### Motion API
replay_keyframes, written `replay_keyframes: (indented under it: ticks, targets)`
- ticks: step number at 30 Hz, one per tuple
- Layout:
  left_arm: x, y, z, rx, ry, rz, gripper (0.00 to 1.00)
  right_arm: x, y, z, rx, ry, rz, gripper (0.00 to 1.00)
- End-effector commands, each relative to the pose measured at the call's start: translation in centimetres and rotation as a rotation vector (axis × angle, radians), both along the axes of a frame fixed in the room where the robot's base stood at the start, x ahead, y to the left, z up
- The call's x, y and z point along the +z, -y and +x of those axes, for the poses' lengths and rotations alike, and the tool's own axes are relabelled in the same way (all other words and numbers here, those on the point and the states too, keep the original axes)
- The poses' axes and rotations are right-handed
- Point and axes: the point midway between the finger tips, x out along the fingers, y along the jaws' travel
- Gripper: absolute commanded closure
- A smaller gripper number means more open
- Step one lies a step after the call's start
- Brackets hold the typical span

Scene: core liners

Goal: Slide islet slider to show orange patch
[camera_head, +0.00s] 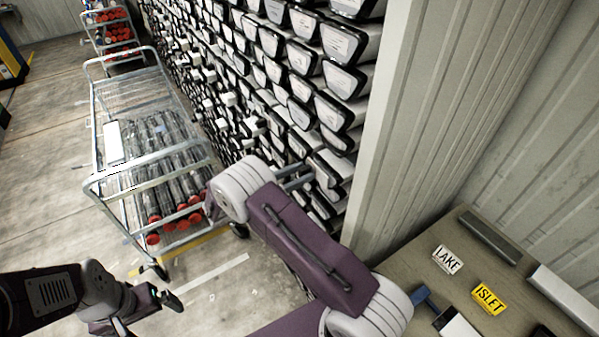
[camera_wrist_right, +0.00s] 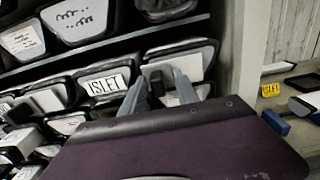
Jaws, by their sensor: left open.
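In the right wrist view, a white label reading ISLET (camera_wrist_right: 108,85) is on a black-rimmed front in the rack. Just right of it is a small dark block (camera_wrist_right: 156,82), which looks like the islet slider's knob, on a pale face (camera_wrist_right: 188,68). My right gripper (camera_wrist_right: 161,80) is open, its fingers either side of the block; contact is unclear. No orange patch shows. My left gripper (camera_head: 172,297) is open and empty above the floor, far from the rack.
The rack (camera_head: 300,80) holds many black-rimmed fronts. A wire cart (camera_head: 150,165) with red-ended tubes stands left of it. A table (camera_head: 405,262) at lower right carries a yellow ISLET plate (camera_head: 489,298), a white LAKE plate (camera_head: 447,260) and a blue-handled tool (camera_head: 424,297). A ribbed wall (camera_head: 440,100) bounds the rack's right side.

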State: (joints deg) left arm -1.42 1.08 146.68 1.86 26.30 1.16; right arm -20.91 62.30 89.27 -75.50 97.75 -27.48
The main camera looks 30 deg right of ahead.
Motion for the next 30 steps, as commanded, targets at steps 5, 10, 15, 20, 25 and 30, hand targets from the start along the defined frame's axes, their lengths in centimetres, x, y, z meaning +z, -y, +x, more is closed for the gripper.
replay_keyframes:
  ticks: [5, 10, 15, 20, 25, 30]
  targets:
    - [-0.01, 0.0, 0.0, 0.0, 0.0, 0.0, 0.0, 0.0, -0.03, 0.01, 0.0, 0.0, 0.001, 1.0]
    - [-0.02, 0.0, 0.01, 0.0, 0.0, 0.0, 0.0, -0.05, -0.04, 0.02, 0.001, 0.0, 0.002, 1.0]
    - [-0.02, 0.0, 0.01, 0.0, 0.0, 0.0, 0.0, -0.08, -0.05, 0.01, 0.001, 0.0, 0.003, 1.0]
    - [-0.02, 0.0, 0.01, 0.0, 0.0, 0.0, 0.0, -0.11, -0.06, 0.01, 0.0, 0.0, 0.004, 1.0]
    - [-0.03, 0.0, 0.01, 0.0, 0.0, 0.0, 0.0, -0.13, -0.06, 0.01, 0.0, 0.0, 0.004, 1.0]
    - [-0.03, 0.0, 0.01, 0.0, 0.0, 0.0, 0.0, -0.16, -0.07, -0.01, 0.0, 0.0, 0.005, 1.0]
